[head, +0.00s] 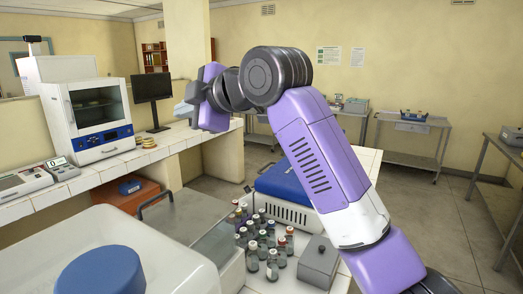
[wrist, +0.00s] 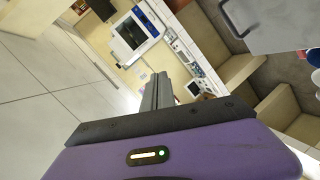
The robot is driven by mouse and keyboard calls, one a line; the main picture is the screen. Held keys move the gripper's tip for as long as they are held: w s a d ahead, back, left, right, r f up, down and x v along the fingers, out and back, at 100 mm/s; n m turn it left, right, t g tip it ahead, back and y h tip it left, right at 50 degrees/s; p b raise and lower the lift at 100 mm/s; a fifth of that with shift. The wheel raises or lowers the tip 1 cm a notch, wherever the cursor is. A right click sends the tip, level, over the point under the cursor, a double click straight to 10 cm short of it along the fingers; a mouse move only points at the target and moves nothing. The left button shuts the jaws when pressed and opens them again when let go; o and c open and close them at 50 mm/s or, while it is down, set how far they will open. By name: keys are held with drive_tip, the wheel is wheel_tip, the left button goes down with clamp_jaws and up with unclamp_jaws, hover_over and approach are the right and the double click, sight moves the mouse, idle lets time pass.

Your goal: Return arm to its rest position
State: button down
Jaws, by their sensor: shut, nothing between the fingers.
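My arm (head: 322,160) reaches up from the lower right of the head view and bends left at its raised elbow. My gripper (head: 183,108) is in mid-air left of that joint, in front of the far counter. It holds nothing. In the wrist view the fingers of my gripper (wrist: 158,92) are together beyond the purple hand, with no object between them. The white incubator-like cabinet (head: 88,112) with a glass door stands on the left counter, apart from the gripper. It also shows in the tilted wrist view (wrist: 130,37), with its door closed.
Several capped bottles (head: 272,264), a grey box (head: 318,262) and a blue-lidded device (head: 290,186) stand below my arm. A monitor (head: 154,90) stands on the tiled counter (head: 105,172). An orange box (head: 125,193) is below it. Open floor (head: 415,215) lies to the right.

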drive_tip(key=s+d+f+m+t+h, duration=0.2)
drive_tip(key=s+d+f+m+t, duration=0.4)
drive_tip(key=d+f+m, duration=0.55)
drive_tip(key=s+d+f+m+t+h, duration=0.3)
drive_tip(key=s+d+f+m+t, duration=0.35)
drive_tip(key=f, duration=0.75)
drive_tip(key=s+d+f+m+g+h, duration=0.1)
drive_tip(key=s+d+f, duration=0.4)
drive_tip(key=s, duration=0.8)
drive_tip(key=s+d+f+m+g+h, duration=0.2)
drive_tip(key=s+d+f, duration=0.4)
drive_tip(key=s, duration=0.7)
drive_tip(key=s+d+f+m+g+h, duration=0.2)
drive_tip(key=s+d+f+g, duration=0.2)
drive_tip(key=s, duration=1)
drive_tip(key=shift+d+f+h+b, duration=0.4)
drive_tip(key=shift+d+f, duration=0.25)
drive_tip(key=shift+d, duration=0.6)
drive_tip(key=shift+s+a, duration=0.1)
